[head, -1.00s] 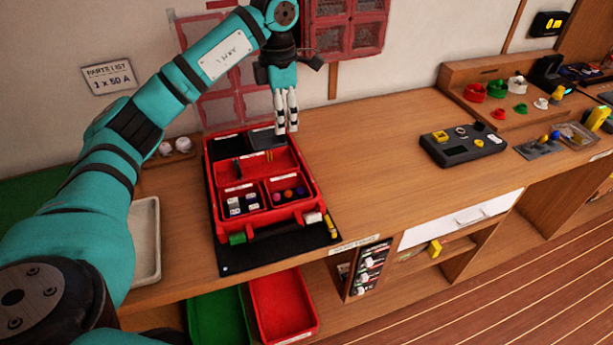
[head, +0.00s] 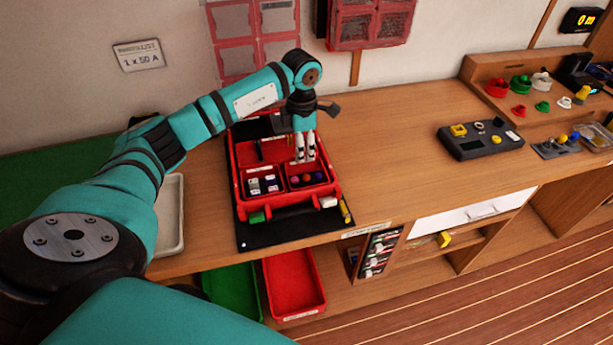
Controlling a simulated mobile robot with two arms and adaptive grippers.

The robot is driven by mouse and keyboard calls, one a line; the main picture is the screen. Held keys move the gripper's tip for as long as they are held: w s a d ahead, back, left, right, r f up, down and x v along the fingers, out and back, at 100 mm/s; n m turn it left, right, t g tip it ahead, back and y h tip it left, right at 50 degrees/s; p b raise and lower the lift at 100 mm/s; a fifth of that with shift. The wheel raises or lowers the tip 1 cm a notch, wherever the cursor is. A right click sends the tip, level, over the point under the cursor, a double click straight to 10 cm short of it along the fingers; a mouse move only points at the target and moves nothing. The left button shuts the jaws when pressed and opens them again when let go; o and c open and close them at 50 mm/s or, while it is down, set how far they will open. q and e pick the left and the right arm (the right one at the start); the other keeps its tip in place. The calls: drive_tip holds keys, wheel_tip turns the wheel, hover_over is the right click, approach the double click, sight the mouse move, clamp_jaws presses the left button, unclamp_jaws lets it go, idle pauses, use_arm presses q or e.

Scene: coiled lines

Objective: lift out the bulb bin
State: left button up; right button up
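A red case (head: 240,207) stands open on a black mat on the bench, with small red bins inside. The front right bin (head: 325,177) holds several round coloured pieces that look like bulbs. The front left bin (head: 264,184) holds dark and white pieces. My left gripper (head: 306,158) points down over the back edge of the front right bin, its pale fingertips a little apart with nothing seen between them. Whether they touch the bin's edge I cannot tell. The gripper and wrist hide part of the case's back compartments. My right gripper is out of view.
A pale tray (head: 178,235) lies left of the case. Green (head: 229,291) and red (head: 296,283) trays sit below the bench front. A dark device (head: 481,138) with yellow parts stands to the right. The bench between it and the case is clear.

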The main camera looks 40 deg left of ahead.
sight(291, 169)
use_arm(q)
wheel_tip(291, 169, down, 3)
drive_tip(key=shift+s+f+p, duration=0.1)
drive_tip(key=shift+s+p, duration=0.05)
drive_tip(key=shift+p, duration=0.3)
drive_tip(key=shift+f, duration=0.15)
drive_tip(key=shift+c, duration=1.1)
drive_tip(key=shift+a, duration=0.1)
clamp_jaws()
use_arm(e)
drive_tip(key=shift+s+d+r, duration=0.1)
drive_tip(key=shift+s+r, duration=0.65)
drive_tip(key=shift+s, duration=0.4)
